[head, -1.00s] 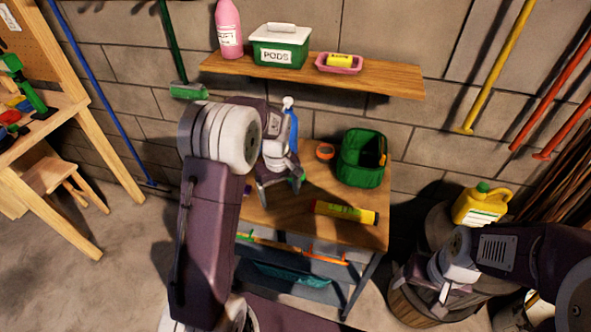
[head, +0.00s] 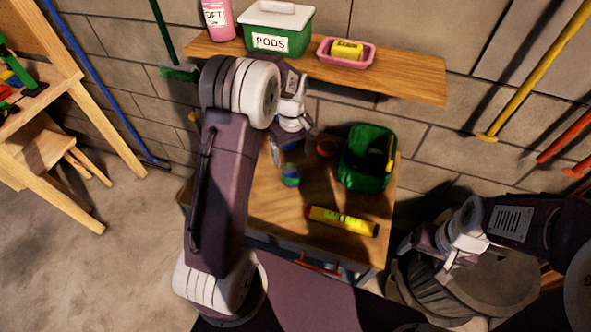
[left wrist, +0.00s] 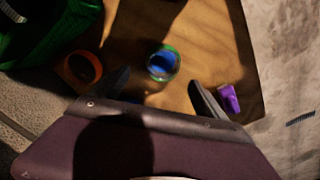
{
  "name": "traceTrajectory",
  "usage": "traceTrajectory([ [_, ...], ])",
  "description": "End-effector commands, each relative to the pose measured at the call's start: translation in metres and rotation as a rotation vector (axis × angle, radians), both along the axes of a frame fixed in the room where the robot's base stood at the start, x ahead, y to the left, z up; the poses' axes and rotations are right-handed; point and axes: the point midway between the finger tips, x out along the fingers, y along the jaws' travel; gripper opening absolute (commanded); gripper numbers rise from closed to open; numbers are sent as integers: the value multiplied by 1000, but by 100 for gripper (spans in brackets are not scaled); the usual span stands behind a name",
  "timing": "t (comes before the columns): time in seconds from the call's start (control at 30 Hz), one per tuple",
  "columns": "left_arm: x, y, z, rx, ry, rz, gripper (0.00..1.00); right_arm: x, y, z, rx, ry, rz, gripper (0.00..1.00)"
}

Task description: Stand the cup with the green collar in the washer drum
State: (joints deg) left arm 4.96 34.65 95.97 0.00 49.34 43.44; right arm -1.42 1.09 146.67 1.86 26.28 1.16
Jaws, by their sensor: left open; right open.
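The small cup with the green collar (head: 291,175) stands on the wooden table, left of its middle. In the left wrist view the cup (left wrist: 162,63) shows a blue inside and a green rim, just beyond and between the fingertips. My left gripper (head: 293,146) is open and empty, close to the cup on its wall side in the head view; I see no contact. It also shows in the left wrist view (left wrist: 158,82). My right gripper (head: 426,254) is open and empty at the lower right, off the table.
A purple item (left wrist: 229,98) lies near the cup. A wall shelf (head: 395,80) holds a green PODS box (head: 290,30) and a pink dish (head: 347,61).

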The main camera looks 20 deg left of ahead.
Motion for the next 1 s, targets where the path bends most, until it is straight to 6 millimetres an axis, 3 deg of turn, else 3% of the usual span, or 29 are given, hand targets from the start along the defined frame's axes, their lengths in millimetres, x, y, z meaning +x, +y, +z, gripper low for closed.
traceTrajectory([
  [0.2,-1,0,-31,0,4,0,85,0,0,4,0,0,0,80],
  [0.37,-1,0,-37,0,3,0,85,0,0,5,0,0,0,80],
  [0.63,-3,0,-81,0,4,0,85,0,0,14,0,0,0,80],
  [0.9,-2,0,-87,0,0,-1,85,0,0,13,0,0,0,80],
  [1.0,-2,0,-87,0,0,-1,57,0,0,13,0,0,0,80],
])
